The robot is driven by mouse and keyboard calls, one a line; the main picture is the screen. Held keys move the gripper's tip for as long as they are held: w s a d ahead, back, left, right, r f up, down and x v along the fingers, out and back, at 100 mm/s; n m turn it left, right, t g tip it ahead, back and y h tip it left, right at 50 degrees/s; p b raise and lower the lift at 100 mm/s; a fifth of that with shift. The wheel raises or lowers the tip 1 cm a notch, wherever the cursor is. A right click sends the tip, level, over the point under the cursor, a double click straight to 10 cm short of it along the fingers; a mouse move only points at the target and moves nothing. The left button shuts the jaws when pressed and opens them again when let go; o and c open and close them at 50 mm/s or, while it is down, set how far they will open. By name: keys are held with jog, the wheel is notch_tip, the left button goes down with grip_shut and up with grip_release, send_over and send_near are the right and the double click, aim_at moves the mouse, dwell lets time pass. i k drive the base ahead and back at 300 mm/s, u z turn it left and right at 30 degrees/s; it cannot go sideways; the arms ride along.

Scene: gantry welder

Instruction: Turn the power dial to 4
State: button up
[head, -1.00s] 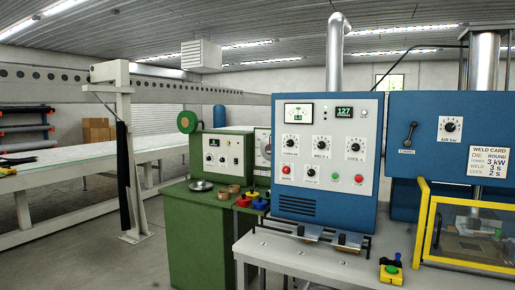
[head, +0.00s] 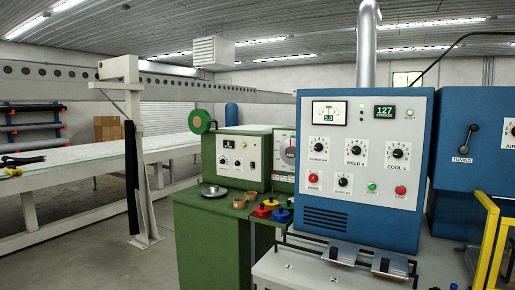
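The blue welder cabinet (head: 420,165) stands right of centre in the head view, with a white control panel on its front. Its upper row has three dials: the left dial (head: 320,145), whose small label looks like the power one, the weld dial (head: 355,152) and the cool dial (head: 398,151). A fourth small dial (head: 343,182) sits below them. The pointer settings are too small to read surely. Nothing covers the dials. My gripper is not in view.
Below the panel is a pale bench (head: 320,272) with metal plates on a rail. A yellow guard frame (head: 488,240) stands at right. Open floor lies at left, beyond which is a long table (head: 90,178).

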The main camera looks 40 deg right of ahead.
aim_at(318, 147)
jog(key=u, duration=0.2)
jog(key=i, duration=1.1)
jog(key=z, duration=0.45)
jog(key=i, duration=0.9)
jog(key=z, duration=0.65)
